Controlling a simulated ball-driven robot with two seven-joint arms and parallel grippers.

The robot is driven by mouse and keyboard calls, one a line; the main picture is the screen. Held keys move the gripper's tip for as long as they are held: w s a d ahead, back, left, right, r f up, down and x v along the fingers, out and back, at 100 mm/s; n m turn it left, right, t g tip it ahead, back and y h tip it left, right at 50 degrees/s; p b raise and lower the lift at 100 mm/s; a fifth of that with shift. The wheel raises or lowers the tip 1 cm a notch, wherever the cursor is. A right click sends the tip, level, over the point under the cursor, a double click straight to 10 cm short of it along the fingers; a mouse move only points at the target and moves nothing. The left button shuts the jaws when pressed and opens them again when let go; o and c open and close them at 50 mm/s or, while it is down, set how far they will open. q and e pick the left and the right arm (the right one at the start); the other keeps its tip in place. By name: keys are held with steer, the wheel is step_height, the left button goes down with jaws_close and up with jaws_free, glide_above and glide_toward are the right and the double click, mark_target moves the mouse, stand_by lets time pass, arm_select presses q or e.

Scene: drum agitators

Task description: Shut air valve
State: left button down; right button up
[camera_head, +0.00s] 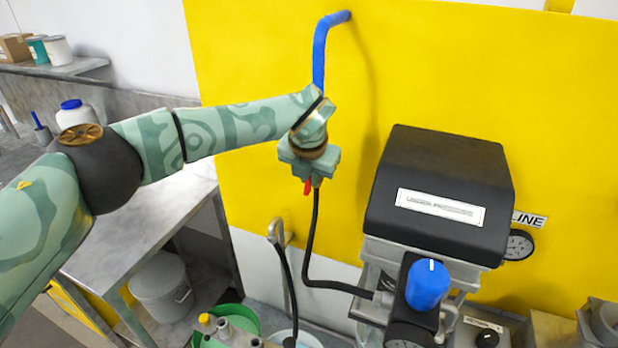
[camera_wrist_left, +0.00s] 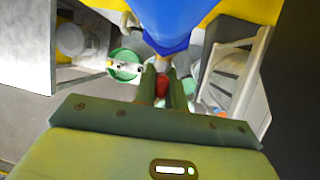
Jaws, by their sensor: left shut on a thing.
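The air valve sits at the lower end of a blue pipe (camera_head: 320,55) on the yellow wall, mostly hidden behind my left gripper (camera_head: 309,168). Its red handle (camera_head: 307,186) shows just below the gripper. In the left wrist view the red handle (camera_wrist_left: 161,86) lies between the two fingers of my left gripper (camera_wrist_left: 164,92), which is shut on it. The blue pipe (camera_wrist_left: 170,18) fills the top middle there. A black hose (camera_head: 313,230) hangs from below the valve and runs to the machine at the right. My right gripper is out of view.
A black-topped machine (camera_head: 440,185) with a blue knob (camera_head: 427,284) stands right of the valve. A gauge (camera_head: 518,245) is on the wall behind it. A metal table (camera_head: 140,230) stands at left, and a green tub (camera_head: 240,318) with bottles is below.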

arm_select(q)
steer(key=t+y+b, duration=0.1)
steer(key=y+b, duration=0.1)
steer(key=m+t+y+b, duration=0.1)
steer(key=y+b, duration=0.1)
steer(key=shift+s+d+f+y, duration=0.1)
steer(key=shift+d+y, duration=0.2)
steer(key=shift+d, duration=0.1)
stand_by(0.5)
steer(key=c, duration=1.5)
jaws_free()
steer(key=shift+o, duration=0.2)
steer(key=shift+r, duration=0.3)
steer(key=s+r+b, duration=0.4)
steer(key=s+r, duration=0.8)
steer(key=s, duration=0.2)
steer(key=shift+r, duration=0.2)
